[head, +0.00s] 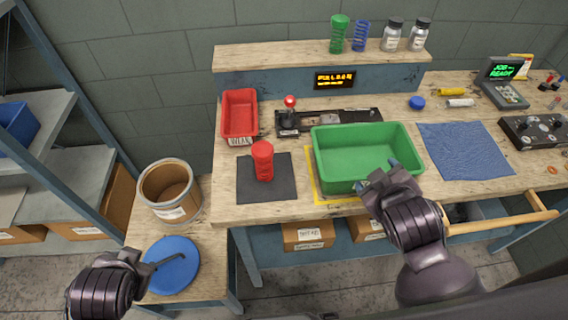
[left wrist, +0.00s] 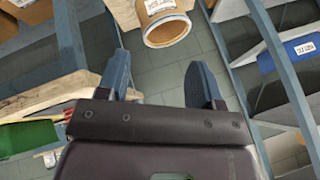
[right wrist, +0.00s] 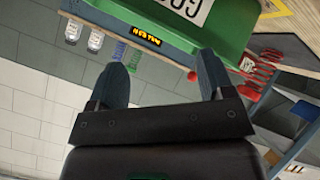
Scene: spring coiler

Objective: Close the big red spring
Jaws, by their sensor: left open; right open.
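The big red spring (head: 263,160) stands upright on a dark mat (head: 278,192) on the workbench, left of the green bin. Its coils look packed close, but it is too small to tell how far it is compressed. My left gripper (head: 148,262) is open and empty, low at the left by the blue disc, well away from the spring. Its open fingers show in the left wrist view (left wrist: 160,85). My right gripper (head: 378,180) is open at the green bin's front right edge, right of the spring. Its fingers also show apart in the right wrist view (right wrist: 163,75).
The green bin (head: 350,186) fills the bench middle. A red tray (head: 240,112) and a red-knobbed lever device (head: 290,115) stand behind the spring. A blue cloth (head: 465,150) lies at right. A brown drum (head: 170,190) and blue disc (head: 172,265) are at left. A shelf holds green (head: 339,33) and blue springs (head: 361,36).

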